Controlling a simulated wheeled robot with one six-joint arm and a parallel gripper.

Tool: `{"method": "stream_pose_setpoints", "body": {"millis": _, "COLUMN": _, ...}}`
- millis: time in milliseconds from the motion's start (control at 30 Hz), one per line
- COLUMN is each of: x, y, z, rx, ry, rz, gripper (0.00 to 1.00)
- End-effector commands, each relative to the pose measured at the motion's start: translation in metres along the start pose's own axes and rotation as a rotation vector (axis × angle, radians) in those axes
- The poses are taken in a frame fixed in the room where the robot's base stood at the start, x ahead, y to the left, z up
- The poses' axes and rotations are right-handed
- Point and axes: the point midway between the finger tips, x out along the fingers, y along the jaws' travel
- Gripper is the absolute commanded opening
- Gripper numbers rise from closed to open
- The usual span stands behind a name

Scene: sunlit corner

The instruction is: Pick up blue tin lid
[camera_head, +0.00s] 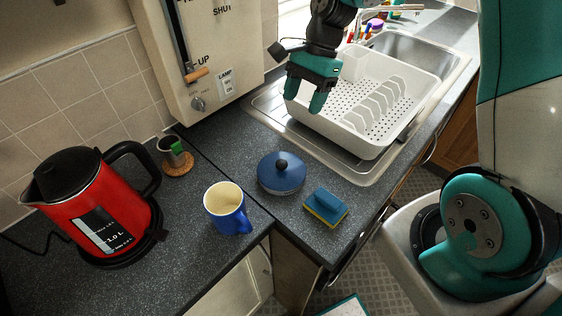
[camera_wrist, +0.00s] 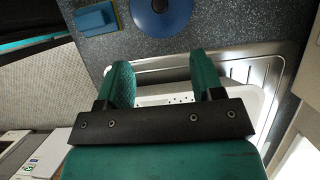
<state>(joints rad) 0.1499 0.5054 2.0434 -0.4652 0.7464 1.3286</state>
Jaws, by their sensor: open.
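The blue tin lid (camera_head: 281,174) is round with a dark knob on top. It lies flat on the dark speckled counter between the blue mug and the sponge. In the wrist view the lid (camera_wrist: 172,14) shows at the top, cut off by the frame edge, beyond my fingertips. My gripper (camera_head: 305,98) is open and empty. It hangs over the left side of the white dish rack, up and to the right of the lid in the head view. In the wrist view my gripper's two teal fingers (camera_wrist: 160,72) are spread apart.
A blue mug (camera_head: 227,208) stands left of the lid and a blue-and-yellow sponge (camera_head: 326,207) lies right of it. The white dish rack (camera_head: 385,135) stands by the sink.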

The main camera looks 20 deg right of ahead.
Motion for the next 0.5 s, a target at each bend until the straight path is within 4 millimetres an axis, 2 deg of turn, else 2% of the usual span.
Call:
{"method": "stream_pose_setpoints", "body": {"millis": 300, "x": 0.072, "y": 0.001, "z": 0.003, "rx": -0.006, "ry": -0.003, "rz": 0.009, "gripper": 0.61}}
{"method": "stream_pose_setpoints", "body": {"millis": 500, "x": 0.103, "y": 0.001, "z": 0.003, "rx": -0.006, "ry": 0.000, "rz": 0.005, "gripper": 0.61}}
